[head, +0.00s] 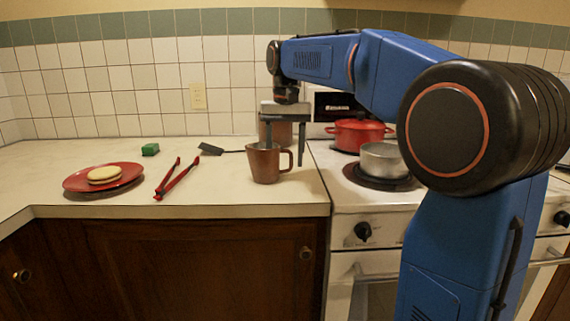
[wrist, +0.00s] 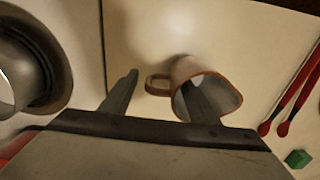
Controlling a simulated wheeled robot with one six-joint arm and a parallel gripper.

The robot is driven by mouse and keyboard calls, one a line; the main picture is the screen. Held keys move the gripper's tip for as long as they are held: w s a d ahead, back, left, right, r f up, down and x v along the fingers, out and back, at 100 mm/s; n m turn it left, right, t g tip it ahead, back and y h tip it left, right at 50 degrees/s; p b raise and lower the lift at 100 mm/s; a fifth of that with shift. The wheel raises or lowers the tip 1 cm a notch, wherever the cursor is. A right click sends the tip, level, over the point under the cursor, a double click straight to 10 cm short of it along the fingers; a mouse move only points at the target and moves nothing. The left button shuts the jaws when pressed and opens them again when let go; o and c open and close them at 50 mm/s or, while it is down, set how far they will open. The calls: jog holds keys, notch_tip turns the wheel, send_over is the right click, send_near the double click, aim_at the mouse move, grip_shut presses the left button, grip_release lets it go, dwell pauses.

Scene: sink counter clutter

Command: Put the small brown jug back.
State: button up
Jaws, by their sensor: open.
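The small brown jug (head: 263,166), with a handle on its right, stands upright on the counter near its right end. It also shows in the wrist view (wrist: 183,73), pale inside. My gripper (head: 285,157) is open above it, fingers pointing down. In the wrist view my gripper (wrist: 160,90) has one finger over or in the jug's mouth and the other beyond the handle. The handle lies between the fingers, and they are not closed on it. Whether a finger touches the jug I cannot tell.
Another brown vessel (head: 284,133) stands behind, partly hidden by my gripper. A red pot (head: 357,134) and a grey pot (head: 384,160) are on the stove at right. Red tongs (head: 176,180), a black spatula (head: 211,149), a green block (head: 150,149) and a red plate (head: 75,182) lie left.

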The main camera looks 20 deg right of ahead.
notch_tip(320, 180, up, 10)
jog(key=shift+f, duration=0.15)
dwell(0.6)
